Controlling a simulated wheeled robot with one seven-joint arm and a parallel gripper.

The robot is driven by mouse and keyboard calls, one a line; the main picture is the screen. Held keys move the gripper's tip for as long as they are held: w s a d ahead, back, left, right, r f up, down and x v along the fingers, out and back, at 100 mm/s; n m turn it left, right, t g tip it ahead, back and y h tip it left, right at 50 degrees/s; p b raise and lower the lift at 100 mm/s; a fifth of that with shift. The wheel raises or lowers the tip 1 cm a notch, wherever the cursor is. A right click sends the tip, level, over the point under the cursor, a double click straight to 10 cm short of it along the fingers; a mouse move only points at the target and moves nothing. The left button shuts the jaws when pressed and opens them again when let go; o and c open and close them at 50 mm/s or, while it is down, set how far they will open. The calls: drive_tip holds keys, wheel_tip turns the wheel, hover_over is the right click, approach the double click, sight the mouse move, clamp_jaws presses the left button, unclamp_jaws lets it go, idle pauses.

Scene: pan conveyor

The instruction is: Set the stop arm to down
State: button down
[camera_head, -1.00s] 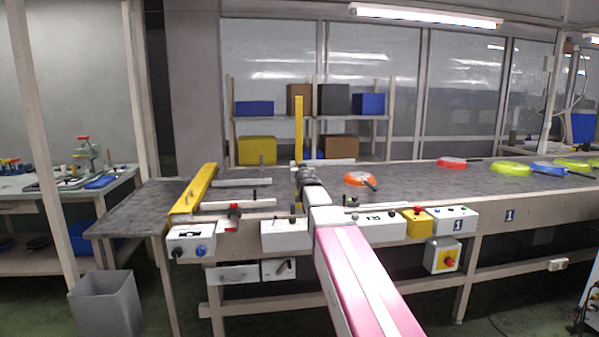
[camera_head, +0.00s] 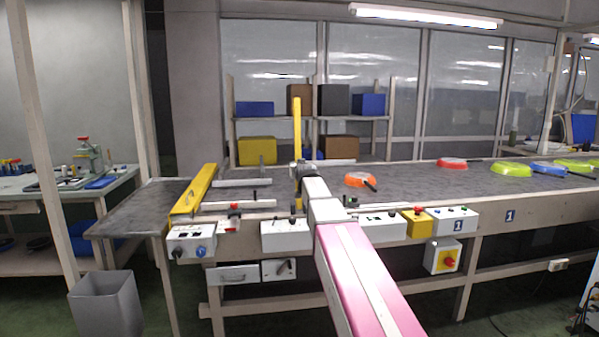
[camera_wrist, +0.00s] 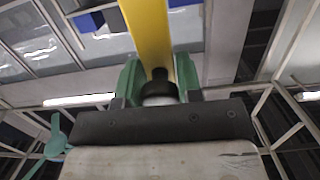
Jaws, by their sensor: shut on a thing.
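My gripper (camera_wrist: 160,82) is shut on the stop arm. In the head view, my gripper (camera_head: 299,171) is at the foot of the upright bar, small and partly hidden by my own arm.
A second yellow bar (camera_head: 194,189) lies low across the conveyor's left end. An orange pan (camera_head: 358,180) is on the belt (camera_head: 410,182) just right of my gripper; more pans stand further right. Control boxes (camera_head: 286,235) line the front edge.

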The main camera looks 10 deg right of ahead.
drive_tip(key=w+f+g, duration=0.3)
drive_tip(key=w+g, duration=0.4)
drive_tip(key=w, duration=0.4)
drive_tip(key=w+f+g, duration=0.2)
drive_tip(key=f, duration=0.1)
drive_tip(key=w+f+g, duration=0.1)
drive_tip(key=f+g, duration=0.2)
drive_tip(key=f, duration=0.1)
drive_tip(key=w+f+g, duration=0.2)
drive_tip(key=f+g, duration=0.1)
drive_tip(key=shift+w+f, duration=0.3)
drive_tip(key=shift+f+g, duration=0.8)
drive_tip(key=shift+f, duration=0.2)
drive_tip(key=c, duration=0.8)
unclamp_jaws()
drive_tip(key=shift+f, duration=0.1)
drive_tip(key=shift+r, duration=0.25)
